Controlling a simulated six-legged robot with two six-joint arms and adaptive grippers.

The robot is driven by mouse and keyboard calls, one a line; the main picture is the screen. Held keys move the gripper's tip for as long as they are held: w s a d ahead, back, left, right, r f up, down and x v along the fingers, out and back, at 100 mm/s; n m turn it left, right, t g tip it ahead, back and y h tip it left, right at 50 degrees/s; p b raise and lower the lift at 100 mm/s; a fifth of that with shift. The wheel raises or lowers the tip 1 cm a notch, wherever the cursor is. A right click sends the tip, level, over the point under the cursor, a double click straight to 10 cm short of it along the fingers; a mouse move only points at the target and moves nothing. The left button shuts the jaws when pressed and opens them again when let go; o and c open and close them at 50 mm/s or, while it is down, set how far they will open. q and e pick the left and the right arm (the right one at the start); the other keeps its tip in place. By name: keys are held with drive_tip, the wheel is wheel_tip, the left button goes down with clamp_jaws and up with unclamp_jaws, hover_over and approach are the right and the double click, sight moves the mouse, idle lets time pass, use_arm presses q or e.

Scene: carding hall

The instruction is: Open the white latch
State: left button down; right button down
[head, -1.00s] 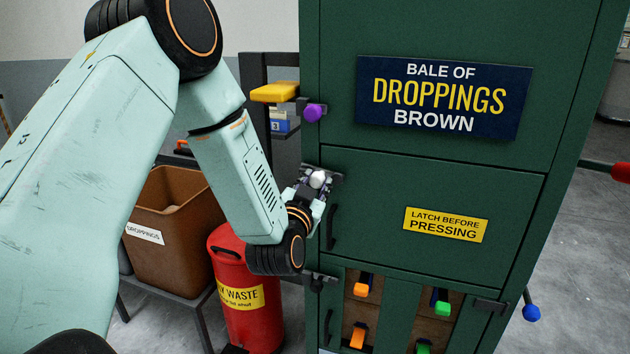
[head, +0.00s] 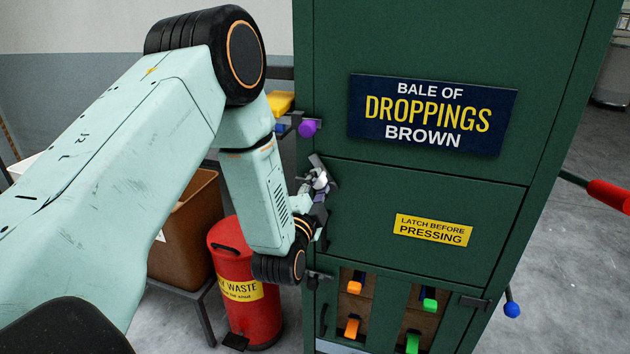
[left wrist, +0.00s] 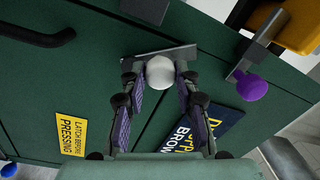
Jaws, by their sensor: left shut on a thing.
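The white latch has a round white knob (head: 320,179) on a dark metal bar, at the left edge of the green press front, near the seam between its upper panel and the door below. The bar slants steeply in the head view. My left gripper (head: 318,186) is shut on the white knob. In the left wrist view the knob (left wrist: 160,73) sits between the two fingers (left wrist: 160,90), with the bar (left wrist: 185,54) behind it. My right gripper is out of view.
A purple knob (head: 308,128) and a yellow handle (head: 280,103) are just above. Orange (head: 354,287) and green (head: 429,304) handles are below. A red bin (head: 245,300) and brown box (head: 190,240) stand left. A red-gripped bar (head: 608,196) juts out right.

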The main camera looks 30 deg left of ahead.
use_arm(q)
drive_tip(key=shift+d+r+m+p, duration=0.15)
drive_tip(key=shift+m+p, duration=0.15)
drive_tip(key=shift+m, duration=0.3)
drive_tip(key=c, duration=1)
unclamp_jaws()
drive_tip(key=v, duration=1.2)
drive_tip(key=shift+f, duration=0.2)
